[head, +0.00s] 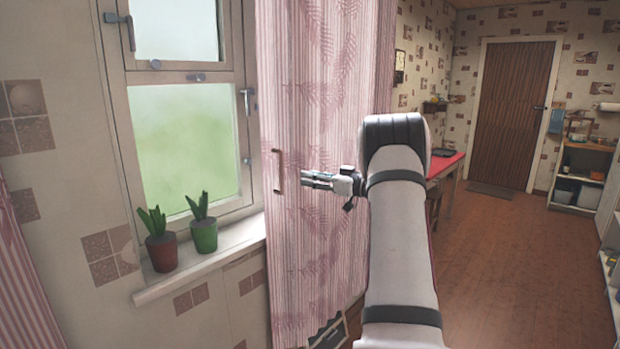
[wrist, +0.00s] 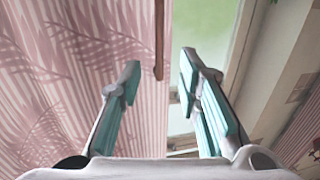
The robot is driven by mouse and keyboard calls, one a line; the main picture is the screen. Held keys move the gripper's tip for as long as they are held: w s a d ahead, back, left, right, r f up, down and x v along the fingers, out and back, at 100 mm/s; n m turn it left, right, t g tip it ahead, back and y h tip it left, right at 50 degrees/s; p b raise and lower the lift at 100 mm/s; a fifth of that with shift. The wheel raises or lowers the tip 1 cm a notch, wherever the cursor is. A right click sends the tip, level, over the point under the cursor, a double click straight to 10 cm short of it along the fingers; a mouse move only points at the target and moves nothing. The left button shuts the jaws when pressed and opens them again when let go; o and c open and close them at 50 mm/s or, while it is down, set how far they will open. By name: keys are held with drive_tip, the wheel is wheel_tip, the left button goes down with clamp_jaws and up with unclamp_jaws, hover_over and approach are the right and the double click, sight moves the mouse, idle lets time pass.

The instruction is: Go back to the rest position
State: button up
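My gripper (head: 304,181) is at the end of my bent arm, in front of the pink striped curtain (head: 315,250) in the head view. In the wrist view my gripper (wrist: 160,80) has its two teal-padded fingers apart with nothing between them. A thin brown handle (head: 278,170) hangs at the curtain's left edge, a little left of the fingertips and apart from them. The handle (wrist: 159,40) also shows beyond the fingers in the wrist view.
The window (head: 185,135) with a sill (head: 205,262) is at the left, bearing a red pot (head: 161,252) and a green pot (head: 204,236) of plants. A red-topped table (head: 446,166) stands behind my arm. The wooden floor (head: 510,270) at the right is clear toward the door (head: 511,115). Shelves (head: 583,175) stand at the far right.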

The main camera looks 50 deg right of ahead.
idle(0.4)
drive_tip(key=w+a+r+m+h, duration=0.1)
drive_tip(key=w+a+r+h, duration=0.3)
drive_tip(key=r, duration=0.4)
drive_tip(key=s+a+r+m+g+h+p, duration=0.1)
drive_tip(key=s+a+r+m+g+h, duration=0.25)
drive_tip(key=a+r, duration=0.7)
drive_tip(key=s+a+f+g+y, duration=0.1)
drive_tip(key=s+a+f+g, duration=0.2)
drive_tip(key=s+a, duration=0.8)
drive_tip(key=s+a+f+n+g+y+p, duration=0.1)
drive_tip(key=s+a+f+g, duration=0.2)
drive_tip(key=s+a+f, duration=0.5)
drive_tip(key=s+a+f+n+g+y, duration=0.1)
drive_tip(key=s+a+f+g, duration=0.3)
drive_tip(key=s+a, duration=1.1)
wheel_tip(320, 180, down, 2)
drive_tip(key=shift+s+f+y+p, duration=0.15)
drive_tip(key=shift+s+y+p, duration=0.25)
drive_tip(key=shift+s+y, duration=0.15)
